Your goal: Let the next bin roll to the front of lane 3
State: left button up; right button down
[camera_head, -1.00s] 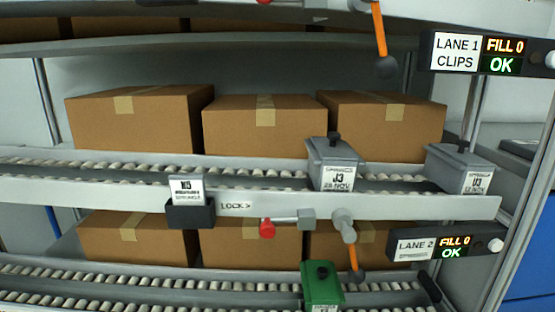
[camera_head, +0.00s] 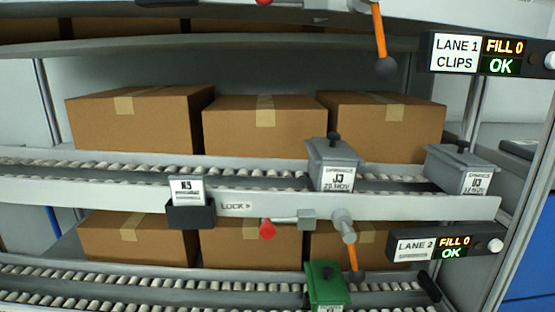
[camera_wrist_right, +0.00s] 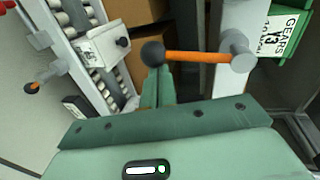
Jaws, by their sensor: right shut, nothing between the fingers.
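In the head view a green bin (camera_head: 326,286) with a dark knob sits on the lowest roller lane (camera_head: 110,290), cut off by the bottom edge. In the right wrist view a green bin (camera_wrist_right: 289,28) labelled GEARS stands at the upper right. An orange lever (camera_wrist_right: 198,57) with a dark ball end lies across that view. My right gripper (camera_wrist_right: 157,80) is shut and empty, its fingertips close by the ball end; I cannot tell whether they touch it. My left gripper is not in view. No lane 3 sign shows.
Grey bins J3 (camera_head: 333,164) and U3 (camera_head: 460,170) stand on the middle lane, above the LANE 2 sign (camera_head: 445,245). Orange levers hang from the upper (camera_head: 380,35) and middle (camera_head: 352,255) rails. A card holder (camera_head: 190,212) sticks out. Cardboard boxes (camera_head: 265,125) stand behind.

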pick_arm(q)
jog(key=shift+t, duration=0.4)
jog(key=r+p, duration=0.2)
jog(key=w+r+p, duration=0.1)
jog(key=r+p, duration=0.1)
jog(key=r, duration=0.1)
pick_arm(e)
jog(key=v, duration=0.8)
jog(key=shift+a, duration=0.15)
